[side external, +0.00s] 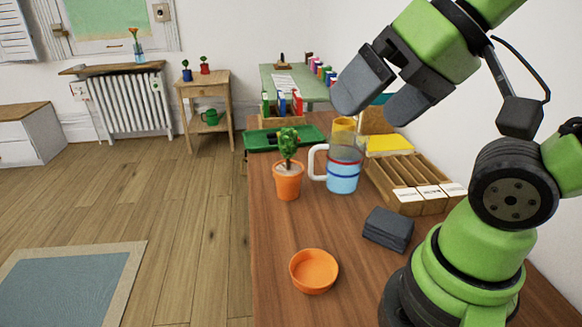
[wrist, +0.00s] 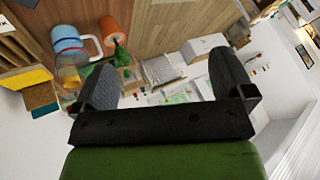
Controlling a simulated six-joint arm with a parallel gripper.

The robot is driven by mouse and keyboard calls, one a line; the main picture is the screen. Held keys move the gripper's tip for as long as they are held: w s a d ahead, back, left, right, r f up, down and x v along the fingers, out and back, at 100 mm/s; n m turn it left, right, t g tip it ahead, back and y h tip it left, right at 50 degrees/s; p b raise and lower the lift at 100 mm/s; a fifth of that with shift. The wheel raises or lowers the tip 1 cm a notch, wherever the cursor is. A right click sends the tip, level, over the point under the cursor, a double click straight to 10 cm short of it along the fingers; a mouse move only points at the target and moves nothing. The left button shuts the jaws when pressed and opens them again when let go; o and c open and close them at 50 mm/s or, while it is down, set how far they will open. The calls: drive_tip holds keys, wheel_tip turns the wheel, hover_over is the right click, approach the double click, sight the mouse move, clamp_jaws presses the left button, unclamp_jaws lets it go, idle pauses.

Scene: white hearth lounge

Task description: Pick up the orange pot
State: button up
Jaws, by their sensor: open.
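The orange pot (side external: 288,183) stands upright on the wooden table with a small green plant (side external: 288,143) in it. It also shows at the top of the wrist view as an orange pot (wrist: 111,27), its plant pointing down in that picture. My gripper (side external: 367,101) is open and empty, high above the table, to the right of the pot in the side view and well apart from it. In the wrist view my gripper (wrist: 160,85) shows its two dark fingers wide apart, with nothing between them.
A glass jug (side external: 343,168) with blue liquid stands just right of the pot. An orange bowl (side external: 314,270), dark coasters (side external: 388,229), a wooden sorter box (side external: 412,180) and a green tray (side external: 284,138) share the table. Bare table lies between pot and bowl.

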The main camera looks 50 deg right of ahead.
drive_tip(key=c, duration=0.5)
drive_tip(key=shift+o, duration=0.2)
drive_tip(key=shift+w, duration=0.1)
drive_tip(key=g+h, duration=0.3)
drive_tip(key=h, duration=0.1)
approach(290, 129)
drive_tip(key=f, duration=0.2)
drive_tip(key=x, duration=0.4)
drive_tip(key=shift+w+d+f, duration=0.2)
drive_tip(key=shift+w+d, duration=0.05)
drive_tip(key=shift+w, duration=0.2)
drive_tip(key=shift+x, duration=2.75)
